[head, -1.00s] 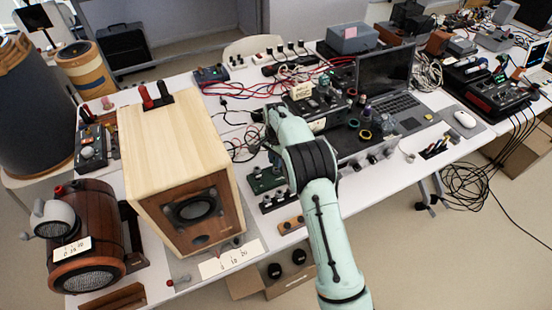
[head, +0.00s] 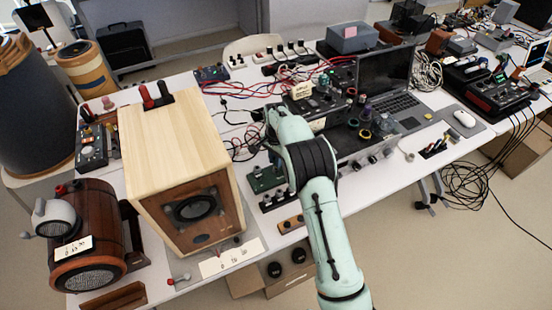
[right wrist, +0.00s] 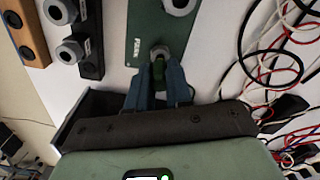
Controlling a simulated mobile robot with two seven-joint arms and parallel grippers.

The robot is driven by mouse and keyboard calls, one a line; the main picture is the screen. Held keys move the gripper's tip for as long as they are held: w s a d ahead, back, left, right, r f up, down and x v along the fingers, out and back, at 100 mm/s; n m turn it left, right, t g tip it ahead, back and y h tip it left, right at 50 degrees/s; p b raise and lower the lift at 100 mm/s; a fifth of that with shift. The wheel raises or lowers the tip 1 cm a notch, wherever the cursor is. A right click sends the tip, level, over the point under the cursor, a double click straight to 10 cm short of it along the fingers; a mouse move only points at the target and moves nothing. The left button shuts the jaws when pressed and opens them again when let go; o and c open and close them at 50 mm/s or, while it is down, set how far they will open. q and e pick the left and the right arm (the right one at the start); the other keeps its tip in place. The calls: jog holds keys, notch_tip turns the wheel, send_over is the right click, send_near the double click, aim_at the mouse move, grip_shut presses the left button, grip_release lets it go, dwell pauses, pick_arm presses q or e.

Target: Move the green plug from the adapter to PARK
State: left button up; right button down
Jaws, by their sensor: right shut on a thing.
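In the right wrist view my right gripper (right wrist: 158,78) has its two blue-grey fingers closed on the green plug (right wrist: 158,72). The plug's front end is at the lower grey round socket (right wrist: 160,53) of a green plate (right wrist: 146,22). White lettering that looks like PARK is beside this socket. I cannot tell whether the plug is seated in it or only against it. In the head view the green plate (head: 264,180) lies on the table right of the wooden speaker, and my right arm hides the fingertips. The adapter cannot be made out for certain. My left gripper is not in view.
The wooden speaker box (head: 175,140) stands left of my right arm. Black blocks with grey round fittings (right wrist: 72,50) lie beside the green plate. Loose red, white and black cables (right wrist: 285,45) lie on the other side. A laptop (head: 390,90) stands farther right.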

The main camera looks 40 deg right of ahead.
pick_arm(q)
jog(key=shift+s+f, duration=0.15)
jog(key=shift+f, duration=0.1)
pick_arm(e)
jog(key=shift+f, duration=0.85)
jog(key=c, duration=1)
grip_release()
jog(key=shift+o, duration=0.2)
jog(key=shift+r+p, duration=1.75)
jog(key=shift+r, duration=2.05)
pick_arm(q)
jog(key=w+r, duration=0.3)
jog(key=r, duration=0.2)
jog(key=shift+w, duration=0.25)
